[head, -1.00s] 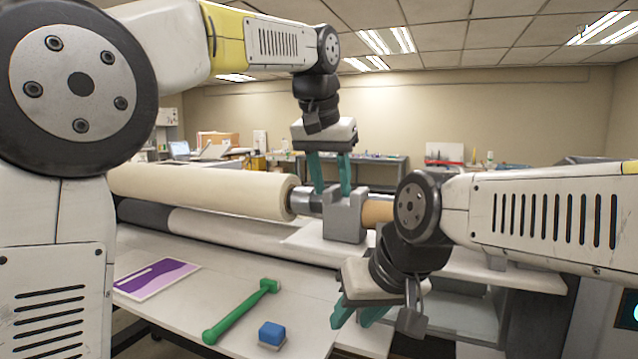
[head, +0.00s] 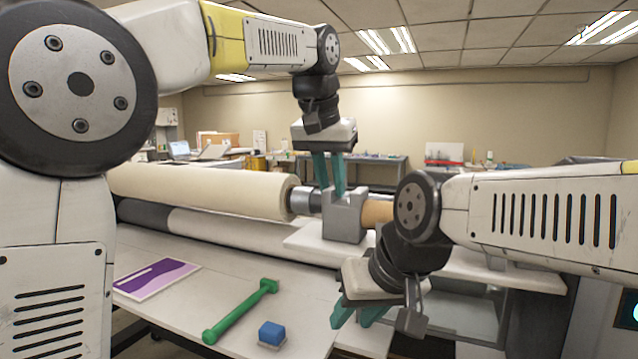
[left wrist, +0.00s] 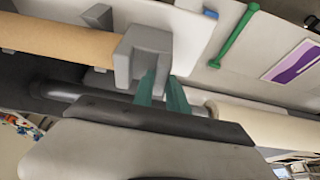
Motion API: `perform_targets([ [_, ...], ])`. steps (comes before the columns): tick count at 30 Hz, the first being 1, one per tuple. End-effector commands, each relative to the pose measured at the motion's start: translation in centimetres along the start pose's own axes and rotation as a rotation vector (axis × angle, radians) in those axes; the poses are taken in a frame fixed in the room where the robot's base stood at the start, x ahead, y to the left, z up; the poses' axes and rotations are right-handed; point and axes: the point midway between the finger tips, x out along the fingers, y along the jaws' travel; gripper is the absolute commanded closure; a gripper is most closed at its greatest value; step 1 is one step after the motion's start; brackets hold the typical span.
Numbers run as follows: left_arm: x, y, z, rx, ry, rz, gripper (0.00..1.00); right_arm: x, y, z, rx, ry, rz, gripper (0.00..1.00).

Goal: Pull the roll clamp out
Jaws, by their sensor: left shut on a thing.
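The roll clamp appears to be the grey notched block (head: 343,222) at the end of the cream roll, between a silver shaft end (head: 303,201) and a tan core (head: 376,213). It also shows in the left wrist view (left wrist: 146,44). My left gripper (head: 332,188) points down from above, its green fingers closed at the block's upper part; it also shows in the left wrist view (left wrist: 163,92). The exact contact is partly hidden. My right gripper (head: 356,316) hangs low at the bench's front, fingers apart and empty.
The cream roll (head: 200,190) runs left along the bench. A green-handled tool (head: 240,312), a blue block (head: 272,333) and a purple-and-white card (head: 156,278) lie on the white tabletop (head: 200,300). The bench front is otherwise clear.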

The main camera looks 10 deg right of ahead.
Motion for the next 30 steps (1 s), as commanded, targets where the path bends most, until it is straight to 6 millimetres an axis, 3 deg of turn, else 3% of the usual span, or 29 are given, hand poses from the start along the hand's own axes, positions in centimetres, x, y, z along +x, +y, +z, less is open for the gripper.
perform_targets([
  [24,-0.1,0.0,0.0,0.000,0.001,0.001,1.00,0.0,0.0,0.0,0.000,0.000,0.000,0.64],
  [30,-0.1,-2.3,0.0,-0.006,0.002,-0.001,1.00,0.0,0.0,0.0,0.000,0.000,0.000,0.64],
])
